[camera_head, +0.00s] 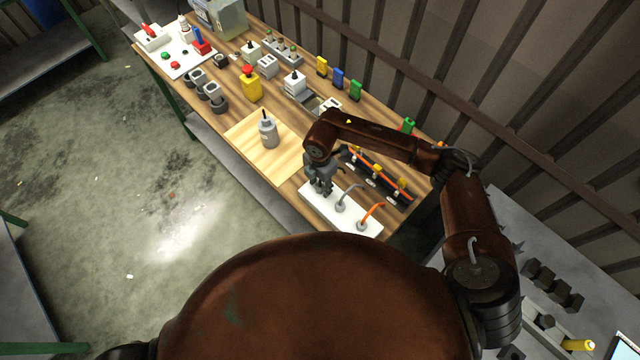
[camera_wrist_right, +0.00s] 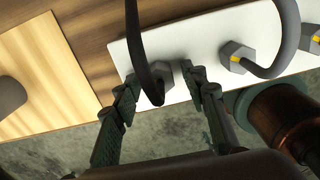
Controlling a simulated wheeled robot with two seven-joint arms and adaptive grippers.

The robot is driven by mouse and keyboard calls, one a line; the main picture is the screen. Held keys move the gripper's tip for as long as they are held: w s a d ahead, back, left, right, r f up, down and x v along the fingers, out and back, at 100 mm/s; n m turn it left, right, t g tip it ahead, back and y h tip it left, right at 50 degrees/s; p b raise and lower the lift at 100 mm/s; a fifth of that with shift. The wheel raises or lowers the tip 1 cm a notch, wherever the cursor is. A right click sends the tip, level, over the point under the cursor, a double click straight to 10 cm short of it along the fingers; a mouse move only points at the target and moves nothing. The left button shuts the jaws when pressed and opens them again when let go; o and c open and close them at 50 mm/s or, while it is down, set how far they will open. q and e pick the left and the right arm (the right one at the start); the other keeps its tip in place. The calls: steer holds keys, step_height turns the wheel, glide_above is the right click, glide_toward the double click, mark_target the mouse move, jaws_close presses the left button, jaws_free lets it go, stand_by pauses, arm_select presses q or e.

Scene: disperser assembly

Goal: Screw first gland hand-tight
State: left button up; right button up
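My right gripper (camera_head: 322,190) is low over the left end of a white board (camera_head: 350,217) in the head view. In the right wrist view, its two fingers (camera_wrist_right: 160,80) stand apart on either side of a grey hex gland (camera_wrist_right: 164,70) with a dark cable rising from it. I see gaps between the fingers and the gland, so the gripper looks open. A second gland (camera_wrist_right: 236,58) with a yellow mark and a curved grey cable sits to the right; it also shows in the head view (camera_head: 341,205). A gland with an orange cable (camera_head: 362,224) is farther right. My left gripper is not in view.
A grey bottle-like body (camera_head: 268,133) with a dark stem stands on a pale wood board (camera_head: 248,143). A rack with orange and black parts (camera_head: 375,172) lies behind the white board. Small boxes and a yellow block (camera_head: 251,88) occupy the far table.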

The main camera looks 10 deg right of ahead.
step_height(320, 180, up, 12)
steer(key=shift+f, duration=0.1)
stand_by(0.8)
